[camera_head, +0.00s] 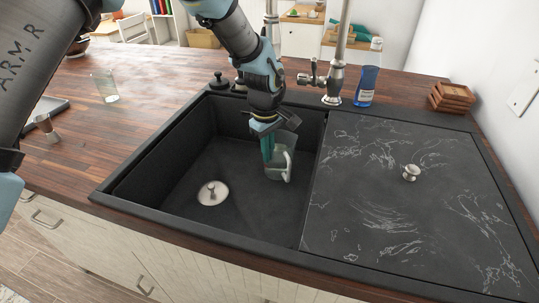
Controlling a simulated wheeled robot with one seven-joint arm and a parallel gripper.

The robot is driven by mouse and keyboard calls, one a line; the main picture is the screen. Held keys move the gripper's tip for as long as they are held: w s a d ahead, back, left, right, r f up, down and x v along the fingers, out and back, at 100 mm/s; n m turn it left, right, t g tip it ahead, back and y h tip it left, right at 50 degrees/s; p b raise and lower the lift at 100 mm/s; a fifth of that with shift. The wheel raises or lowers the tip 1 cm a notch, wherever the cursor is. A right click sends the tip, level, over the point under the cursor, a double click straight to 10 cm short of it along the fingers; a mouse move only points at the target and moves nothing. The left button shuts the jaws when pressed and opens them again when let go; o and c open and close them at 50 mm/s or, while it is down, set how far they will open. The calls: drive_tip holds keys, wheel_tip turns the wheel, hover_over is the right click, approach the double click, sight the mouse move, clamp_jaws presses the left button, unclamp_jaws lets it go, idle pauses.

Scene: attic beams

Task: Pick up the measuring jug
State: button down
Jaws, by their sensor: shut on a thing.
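The measuring jug (282,166) is a clear vessel with a pale handle on its right side. It is at the right side of the open black sink basin, near the divider. My gripper (268,150) comes down from above and is shut on the jug at its left side. The fingers hide part of the jug. I cannot tell whether the jug's base touches the basin floor.
The sink basin (160,180) has a drain plug (212,192). A dark marbled cover (400,220) lies right of it. A tap (335,80), blue bottle (367,86) and wooden coasters (452,97) stand behind. A glass (105,85) and metal jigger (46,128) stand left.

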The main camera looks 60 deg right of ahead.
wheel_tip(320, 180, up, 7)
drive_tip(key=shift+f+b, duration=0.2)
drive_tip(key=shift+b, duration=1.05)
drive_tip(key=w+a+b, duration=0.2)
drive_tip(key=w+a, duration=0.1)
drive_tip(key=a, duration=0.6)
drive_tip(key=w+a+b, duration=0.3)
drive_tip(key=w+a, duration=0.1)
drive_tip(key=a, duration=0.5)
